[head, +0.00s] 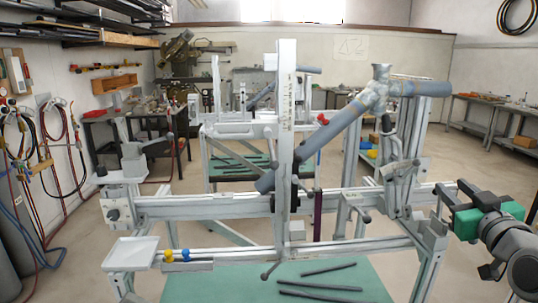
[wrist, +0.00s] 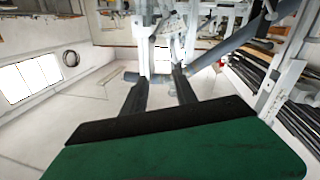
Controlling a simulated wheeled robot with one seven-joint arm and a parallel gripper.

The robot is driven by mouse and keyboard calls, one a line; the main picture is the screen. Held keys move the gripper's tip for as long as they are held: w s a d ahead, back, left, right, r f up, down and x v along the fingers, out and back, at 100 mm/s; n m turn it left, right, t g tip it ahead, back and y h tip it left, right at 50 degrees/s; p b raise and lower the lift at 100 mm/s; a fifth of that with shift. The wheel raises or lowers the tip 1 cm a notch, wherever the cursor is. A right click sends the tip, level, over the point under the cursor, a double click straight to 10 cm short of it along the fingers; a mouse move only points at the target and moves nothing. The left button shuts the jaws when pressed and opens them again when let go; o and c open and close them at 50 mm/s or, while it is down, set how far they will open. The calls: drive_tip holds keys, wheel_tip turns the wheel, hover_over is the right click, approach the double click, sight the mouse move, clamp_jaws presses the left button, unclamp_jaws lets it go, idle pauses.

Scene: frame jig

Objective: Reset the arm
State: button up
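My gripper (head: 450,187) is at the right of the head view, with a green body and dark fingers pointing toward the frame jig (head: 240,207). In the wrist view the two black fingers (wrist: 160,88) stand apart with nothing between them, so it is open and empty. The jig is a silver beam structure with an upright post (head: 285,110). It carries a grey diagonal tube (head: 330,143), and a short grey tube (head: 425,88) meets it near a metal joint (head: 377,92). My gripper appears beside the jig's right end; whether it touches is unclear.
A green surface (head: 225,287) under the jig bears several dark rods (head: 320,287). A white tray (head: 132,252) and small yellow (head: 168,256) and blue (head: 186,254) parts sit at the left. Benches (head: 500,112) line the right wall. Floor shows between the jig and right benches.

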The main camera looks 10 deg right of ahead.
drive_tip(key=w+a+f+n+g+y+p, duration=0.1)
drive_tip(key=w+a+f+g+y+p, duration=0.15)
drive_tip(key=w+a+f, duration=0.55)
drive_tip(key=w+a+f+g+y+p, duration=0.1)
drive_tip(key=a+f+g+y+p, duration=0.25)
drive_tip(key=a, duration=0.85)
drive_tip(key=s+a+f+g+p, duration=0.1)
drive_tip(key=s+a+f+g, duration=0.3)
drive_tip(key=a, duration=0.4)
drive_tip(key=s+a+f+g+p, duration=0.1)
drive_tip(key=s+a+f+g, duration=0.3)
drive_tip(key=s+a+f, duration=0.3)
drive_tip(key=shift+s+a, duration=0.35)
drive_tip(key=shift+s, duration=0.8)
